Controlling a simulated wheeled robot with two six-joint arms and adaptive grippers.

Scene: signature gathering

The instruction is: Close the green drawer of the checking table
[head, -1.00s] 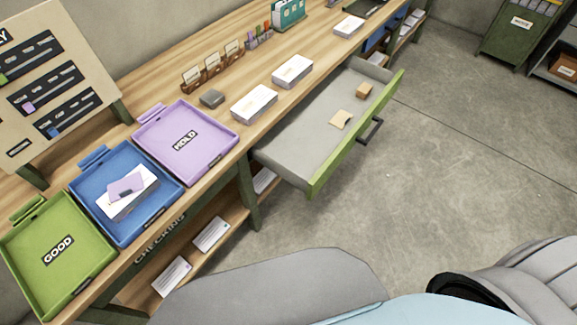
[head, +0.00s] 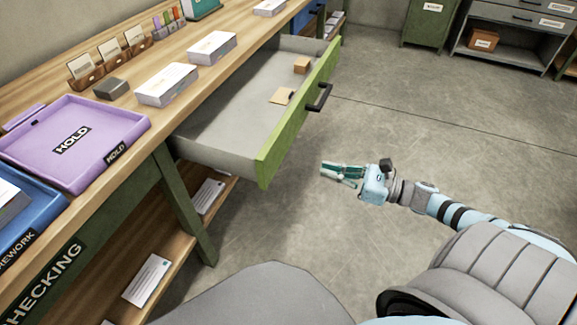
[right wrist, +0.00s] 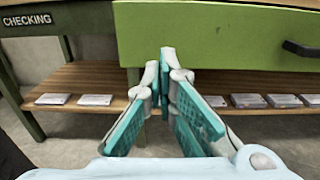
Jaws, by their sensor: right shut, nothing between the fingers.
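The green drawer (head: 290,122) of the checking table (head: 95,240) is pulled well out. Its grey tray (head: 205,140) holds a small brown box (head: 302,65) and a tan piece (head: 282,96). A dark handle (head: 320,97) sits on its front. My right gripper (head: 324,170) is in front of the drawer front, to the right of its near end, and looks apart from it. Its fingers are together and hold nothing. In the right wrist view the green front (right wrist: 225,35) fills the upper right, beyond my fingertips (right wrist: 166,60). My left gripper is not in view.
On the tabletop are a purple HOLD tray (head: 75,140), a blue rework tray (head: 30,225) and white paper stacks (head: 168,83). A lower shelf (head: 120,262) holds more papers. The concrete floor right of the drawer is clear. A green cabinet (head: 430,22) stands at the back.

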